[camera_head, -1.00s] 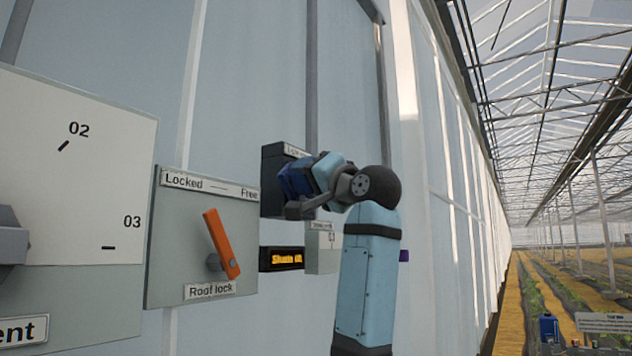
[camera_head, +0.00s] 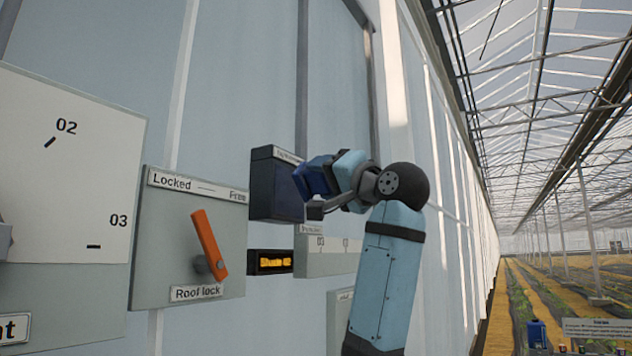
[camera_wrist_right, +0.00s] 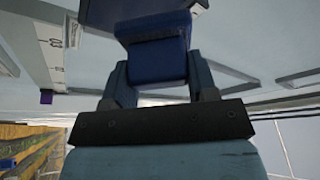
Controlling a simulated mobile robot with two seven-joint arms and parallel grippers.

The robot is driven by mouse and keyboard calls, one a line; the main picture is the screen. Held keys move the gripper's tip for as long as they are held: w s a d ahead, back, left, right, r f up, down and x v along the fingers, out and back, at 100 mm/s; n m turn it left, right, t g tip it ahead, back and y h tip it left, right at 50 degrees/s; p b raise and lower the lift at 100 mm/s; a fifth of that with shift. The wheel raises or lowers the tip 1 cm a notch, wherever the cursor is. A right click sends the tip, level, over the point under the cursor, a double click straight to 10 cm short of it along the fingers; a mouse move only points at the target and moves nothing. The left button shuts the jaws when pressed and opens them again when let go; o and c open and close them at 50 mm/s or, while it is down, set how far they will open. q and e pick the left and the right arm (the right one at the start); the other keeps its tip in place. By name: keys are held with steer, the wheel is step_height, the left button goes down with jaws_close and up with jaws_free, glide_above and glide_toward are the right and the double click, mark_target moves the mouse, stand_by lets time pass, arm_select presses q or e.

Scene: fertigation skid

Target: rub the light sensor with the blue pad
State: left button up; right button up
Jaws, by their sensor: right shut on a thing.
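The light sensor (camera_head: 275,190) is a dark box with a label on top, fixed to the pale wall right of the roof lock panel. My right gripper (camera_head: 322,192) is shut on the blue pad (camera_head: 314,178), just in front of the sensor's right edge. The pad hides part of that edge. In the right wrist view the pad (camera_wrist_right: 156,62) sits between both fingers of the gripper (camera_wrist_right: 160,78), with a blue-grey face beyond its far end. I cannot tell whether pad and sensor touch. My left gripper is not in view.
The roof lock panel (camera_head: 160,270) with its orange lever (camera_head: 208,243) is left of the sensor. A small amber display (camera_head: 270,262) and a pale labelled box (camera_head: 325,257) are below it. An open greenhouse aisle lies at the right.

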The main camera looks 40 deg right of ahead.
steer(key=shift+s, duration=0.1)
steer(key=shift+s+d, duration=0.3)
steer(key=shift+s, duration=0.35)
steer(key=shift+s+d, duration=0.3)
steer(key=shift+s, duration=0.35)
